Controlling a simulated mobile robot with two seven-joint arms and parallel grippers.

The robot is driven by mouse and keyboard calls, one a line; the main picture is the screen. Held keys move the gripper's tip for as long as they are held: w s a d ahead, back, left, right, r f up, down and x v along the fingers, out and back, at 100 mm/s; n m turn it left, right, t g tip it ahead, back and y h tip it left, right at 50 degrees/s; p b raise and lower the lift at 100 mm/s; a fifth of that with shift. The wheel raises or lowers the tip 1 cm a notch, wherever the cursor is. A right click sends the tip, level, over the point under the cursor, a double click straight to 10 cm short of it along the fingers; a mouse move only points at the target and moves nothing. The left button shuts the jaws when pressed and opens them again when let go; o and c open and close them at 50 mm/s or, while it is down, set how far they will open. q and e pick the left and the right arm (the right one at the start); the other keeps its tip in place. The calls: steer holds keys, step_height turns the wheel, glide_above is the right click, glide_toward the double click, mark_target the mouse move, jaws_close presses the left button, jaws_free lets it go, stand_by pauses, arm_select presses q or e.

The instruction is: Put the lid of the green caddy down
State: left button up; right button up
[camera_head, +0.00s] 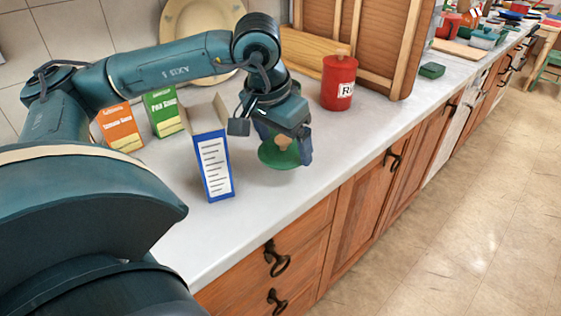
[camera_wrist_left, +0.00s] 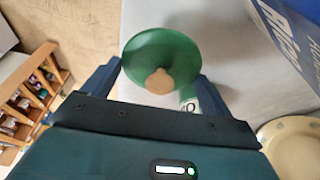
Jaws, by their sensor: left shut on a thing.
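The green lid (camera_head: 272,158) with a tan knob is at my left gripper (camera_head: 287,145), by the front part of the counter. The left wrist view shows the lid's round green top (camera_wrist_left: 150,50) and its tan knob (camera_wrist_left: 159,82) between the two fingers of my left gripper (camera_wrist_left: 157,78). The left gripper is shut on the lid. I cannot tell whether the lid touches the counter. A small green piece with a white label (camera_wrist_left: 189,104) shows behind the knob; it may be the caddy, which is otherwise hidden. My right gripper is not in view.
A blue box (camera_head: 214,165) stands just left of the lid on the counter (camera_head: 262,215). Orange (camera_head: 119,128) and green (camera_head: 162,112) boxes and a plate (camera_head: 190,30) are farther back. A red canister (camera_head: 339,82) stands to the right. Counter is clear in front.

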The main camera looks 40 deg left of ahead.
mark_target(280, 155)
arm_select(q)
step_height(280, 155, down, 6)
steer(key=shift+r, duration=0.1)
stand_by(0.4)
steer(key=shift+f+b, duration=0.25)
steer(key=shift+b, duration=0.15)
steer(key=o, duration=0.8)
steer(key=shift+r, duration=0.1)
steer(key=shift+r+p, duration=0.2)
steer(key=shift+p, duration=0.1)
steer(key=v, duration=1.2)
